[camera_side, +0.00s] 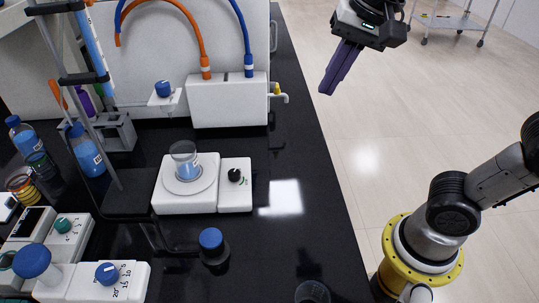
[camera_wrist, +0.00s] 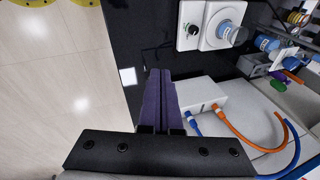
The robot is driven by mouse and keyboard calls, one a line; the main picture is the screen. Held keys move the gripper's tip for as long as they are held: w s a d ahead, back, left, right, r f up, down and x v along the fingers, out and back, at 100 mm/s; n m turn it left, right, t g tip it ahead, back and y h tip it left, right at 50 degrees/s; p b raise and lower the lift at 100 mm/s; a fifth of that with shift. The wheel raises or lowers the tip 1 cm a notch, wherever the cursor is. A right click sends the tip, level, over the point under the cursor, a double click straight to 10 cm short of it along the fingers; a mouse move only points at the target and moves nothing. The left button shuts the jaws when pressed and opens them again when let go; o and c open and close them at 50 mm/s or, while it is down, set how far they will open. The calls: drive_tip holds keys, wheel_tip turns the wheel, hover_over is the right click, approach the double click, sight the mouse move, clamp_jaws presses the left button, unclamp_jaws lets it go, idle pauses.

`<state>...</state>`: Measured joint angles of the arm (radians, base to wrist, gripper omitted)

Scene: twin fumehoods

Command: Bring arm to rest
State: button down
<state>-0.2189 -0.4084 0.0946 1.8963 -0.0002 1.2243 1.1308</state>
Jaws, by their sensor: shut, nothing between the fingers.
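My gripper (camera_side: 327,90) hangs over the floor to the right of the black bench, at the top of the side view. Its purple fingers are shut together with nothing between them and point down and to the left. In the wrist view the closed fingers (camera_wrist: 161,75) reach up from the dark gripper body, with the bench behind them. The gripper touches nothing that I can see.
The black bench top (camera_side: 305,190) carries a hotplate stirrer (camera_side: 235,202) with a beaker (camera_side: 184,160), a white box (camera_side: 228,100) with orange and blue hoses, and bottles at left. A glass (camera_side: 312,293) stands near the front edge. A cart (camera_side: 447,22) stands far back.

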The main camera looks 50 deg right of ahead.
drive_tip(key=s+d+f+n+t, duration=0.1)
drive_tip(key=s+d+f+n, duration=0.4)
drive_tip(key=s+f+n, duration=0.4)
drive_tip(key=shift+d+f+n+t+h, duration=0.3)
drive_tip(key=shift+f+n+t+h, duration=0.15)
drive_tip(key=shift+n, duration=0.25)
